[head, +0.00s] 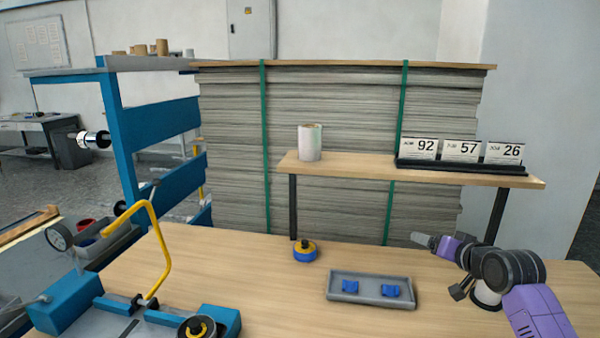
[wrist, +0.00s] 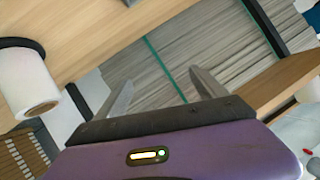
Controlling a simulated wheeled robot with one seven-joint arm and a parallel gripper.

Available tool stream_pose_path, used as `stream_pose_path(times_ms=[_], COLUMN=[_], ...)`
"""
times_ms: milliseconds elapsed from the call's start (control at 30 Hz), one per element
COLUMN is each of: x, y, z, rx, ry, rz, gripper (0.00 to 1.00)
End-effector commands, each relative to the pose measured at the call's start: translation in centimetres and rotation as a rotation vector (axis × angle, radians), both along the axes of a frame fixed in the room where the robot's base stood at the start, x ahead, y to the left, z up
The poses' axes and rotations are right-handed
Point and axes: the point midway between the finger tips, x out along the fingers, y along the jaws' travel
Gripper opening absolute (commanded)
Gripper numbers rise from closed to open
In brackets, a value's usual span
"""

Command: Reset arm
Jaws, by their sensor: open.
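My gripper (head: 424,241) is at the right of the head view, above the wooden table (head: 240,280) and just right of the grey tray. In the wrist view my gripper (wrist: 158,90) shows two spread grey fingers with nothing between them. The purple arm comes in from the lower right of the head view. A white roll stands upright near my wrist, partly hidden by the arm in the head view; this roll (wrist: 25,80) shows at the left of the wrist view.
A grey tray (head: 370,299) holds two blue pieces (head: 391,291). A blue and yellow round piece (head: 305,252) sits behind it. A wooden shelf (head: 350,172) carries a white roll (head: 310,143) and number cards (head: 460,151). A blue machine with a yellow handle (head: 150,225) stands left.

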Motion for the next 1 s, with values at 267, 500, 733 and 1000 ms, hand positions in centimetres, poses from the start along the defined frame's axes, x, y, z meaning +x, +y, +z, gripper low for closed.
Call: stream_pose_path(times_ms=[267, 500, 733, 1000], x=[-5.4, -13.0, -21.9, -33.1], y=[7.7, 11.0, 12.7, 13.5], z=[-2.3, -4.0, -5.4, -6.1], rx=[0.023, 0.010, -0.041, -0.140], ry=[-0.262, -0.413, -0.496, -0.525], rz=[0.016, -0.041, -0.110, -0.167], gripper=[0.81, 0.81, 0.81, 0.81])
